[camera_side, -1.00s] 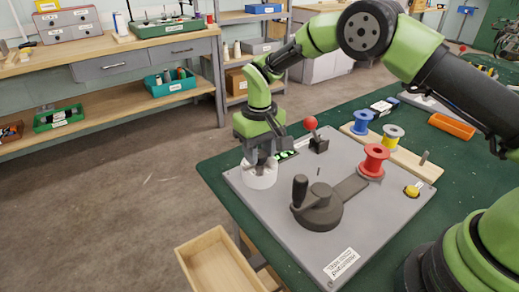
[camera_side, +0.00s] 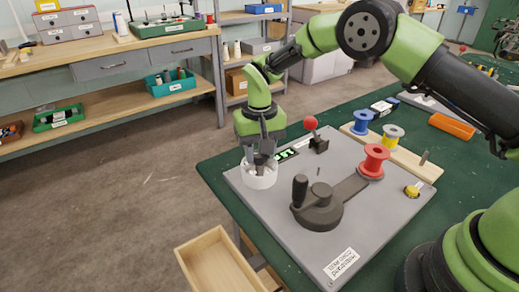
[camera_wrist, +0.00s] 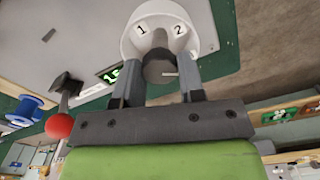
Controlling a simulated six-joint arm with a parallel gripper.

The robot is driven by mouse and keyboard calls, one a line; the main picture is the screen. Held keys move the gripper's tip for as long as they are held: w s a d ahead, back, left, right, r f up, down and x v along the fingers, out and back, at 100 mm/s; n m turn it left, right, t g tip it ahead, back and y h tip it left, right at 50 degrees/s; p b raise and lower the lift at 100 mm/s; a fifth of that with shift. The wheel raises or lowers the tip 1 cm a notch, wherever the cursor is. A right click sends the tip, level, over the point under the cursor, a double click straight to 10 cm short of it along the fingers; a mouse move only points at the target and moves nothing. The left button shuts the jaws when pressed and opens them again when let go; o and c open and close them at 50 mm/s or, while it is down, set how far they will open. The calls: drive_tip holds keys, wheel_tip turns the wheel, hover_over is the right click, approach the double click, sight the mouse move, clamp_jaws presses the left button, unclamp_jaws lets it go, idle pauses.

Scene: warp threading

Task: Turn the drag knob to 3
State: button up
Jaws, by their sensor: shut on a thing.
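The drag knob is a dark round knob (camera_wrist: 160,62) in the middle of a white dial ring (camera_wrist: 128,45). The wrist view shows the numbers 1 and 2 on the ring, and a small light mark on the knob's gripper-facing side. No 3 can be read. In the side view the white dial (camera_side: 259,180) sits at the plate's far-left corner. My gripper (camera_side: 260,157) points down over it, its two fingers shut on the knob from either side and partly hiding it.
A green lit display (camera_side: 286,155) and a red-ball lever (camera_side: 311,124) stand just right of the dial. A dark crank (camera_side: 318,207) and a red spool (camera_side: 374,160) are on the grey plate (camera_side: 270,218). An open wooden drawer (camera_side: 218,262) juts out in front.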

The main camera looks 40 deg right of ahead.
drive_tip(key=o, duration=0.9)
drive_tip(key=shift+r, duration=0.1)
wheel_tip(320, 180, up, 10)
drive_tip(key=shift+f, duration=0.1)
